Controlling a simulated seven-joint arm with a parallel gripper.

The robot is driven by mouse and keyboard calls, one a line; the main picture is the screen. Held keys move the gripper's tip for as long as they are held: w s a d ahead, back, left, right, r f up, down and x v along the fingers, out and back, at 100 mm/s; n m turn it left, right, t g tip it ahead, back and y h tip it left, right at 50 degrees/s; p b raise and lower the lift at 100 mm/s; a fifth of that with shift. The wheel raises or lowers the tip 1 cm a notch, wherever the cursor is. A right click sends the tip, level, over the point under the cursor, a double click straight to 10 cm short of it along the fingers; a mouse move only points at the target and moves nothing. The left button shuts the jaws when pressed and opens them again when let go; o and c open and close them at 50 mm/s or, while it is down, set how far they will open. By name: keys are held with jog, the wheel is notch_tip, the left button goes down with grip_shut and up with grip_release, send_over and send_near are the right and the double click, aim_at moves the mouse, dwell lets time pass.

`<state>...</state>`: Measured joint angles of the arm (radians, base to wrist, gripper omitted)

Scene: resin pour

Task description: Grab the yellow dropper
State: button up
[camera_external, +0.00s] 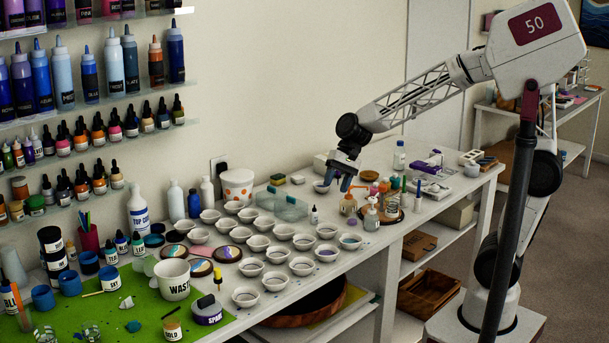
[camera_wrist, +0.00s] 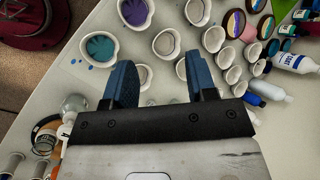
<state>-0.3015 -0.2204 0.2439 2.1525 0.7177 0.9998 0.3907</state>
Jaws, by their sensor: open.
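The wrist view also shows my gripper (camera_wrist: 158,70) open, with no object held between the fingers. I cannot make out the yellow dropper in the wrist view.
Many small white cups (camera_external: 278,281) stand in rows between my gripper and the dropper. Bottles (camera_external: 371,218) stand close below my gripper. A green mat (camera_external: 118,318) covers the table's left end. Shelves of bottles (camera_external: 95,136) hang on the wall.

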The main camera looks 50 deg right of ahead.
jog(key=w+a+f+m+g+y, duration=0.1)
jog(key=w+a+f+m+y, duration=0.15)
jog(key=a, duration=0.65)
jog(key=w+a+f+m+g+y, duration=0.1)
jog(key=w+a+f, duration=0.25)
jog(key=a, duration=0.65)
jog(key=m+g+y, duration=0.1)
jog(key=m+y, duration=0.2)
jog(key=m, duration=0.2)
send_near(219, 268)
jog(key=x, duration=0.3)
jog(key=shift+w+a+f+h, duration=0.1)
jog(key=shift+a+f+h, duration=0.15)
jog(key=shift+a+f, duration=0.25)
jog(key=shift+a, duration=0.25)
jog(key=shift+x, duration=1.25)
jog(key=shift+x, duration=2.6)
jog(key=shift+r, duration=0.1)
